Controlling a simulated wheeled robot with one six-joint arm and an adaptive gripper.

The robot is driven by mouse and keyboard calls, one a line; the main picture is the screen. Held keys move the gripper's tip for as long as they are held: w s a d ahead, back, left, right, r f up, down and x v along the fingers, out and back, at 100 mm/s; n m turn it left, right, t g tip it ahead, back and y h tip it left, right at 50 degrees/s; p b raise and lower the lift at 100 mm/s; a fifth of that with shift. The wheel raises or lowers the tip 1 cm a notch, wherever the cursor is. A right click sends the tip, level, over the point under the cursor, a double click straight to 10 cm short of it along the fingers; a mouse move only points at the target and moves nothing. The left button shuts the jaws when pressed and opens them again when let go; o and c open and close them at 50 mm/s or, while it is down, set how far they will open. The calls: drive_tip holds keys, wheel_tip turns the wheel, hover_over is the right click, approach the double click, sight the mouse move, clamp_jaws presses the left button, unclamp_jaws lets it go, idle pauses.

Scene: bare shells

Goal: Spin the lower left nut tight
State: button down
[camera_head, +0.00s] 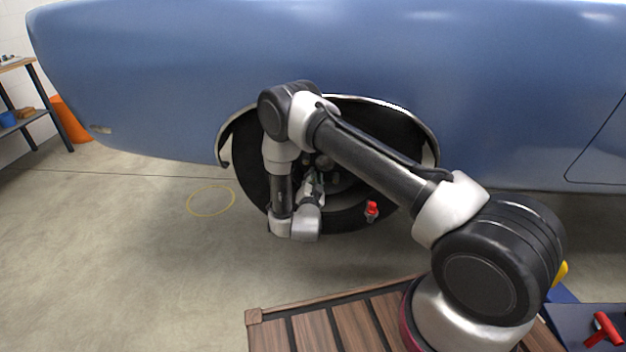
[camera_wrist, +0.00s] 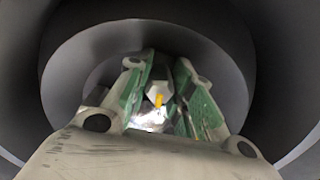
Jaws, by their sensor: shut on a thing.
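The wheel (camera_head: 345,217) sits in the arch of a blue car body, its hub mostly hidden behind my arm. My gripper (camera_head: 318,178) reaches into the wheel on its lower left side. In the wrist view, my gripper (camera_wrist: 160,103) has its two green-padded fingers closed in around a small grey nut (camera_wrist: 156,91). A yellow mark or tip (camera_wrist: 158,101) shows between the fingers at the nut. The round dark inside of the wheel surrounds the fingers. The other nuts cannot be made out clearly.
A small red object (camera_head: 371,209) is at the wheel's lower right. A yellow ring (camera_head: 211,201) marks the open floor to the left. A red-handled tool (camera_head: 605,328) lies at the lower right.

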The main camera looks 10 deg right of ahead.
drive_tip(key=shift+s+f+m, duration=0.1)
drive_tip(key=shift+f+m, duration=0.05)
drive_tip(key=shift+m, duration=0.45)
drive_tip(key=c, duration=1.2)
unclamp_jaws()
drive_tip(key=shift+c, duration=0.2)
drive_tip(key=shift+a, duration=0.1)
drive_tip(key=v, duration=1.2)
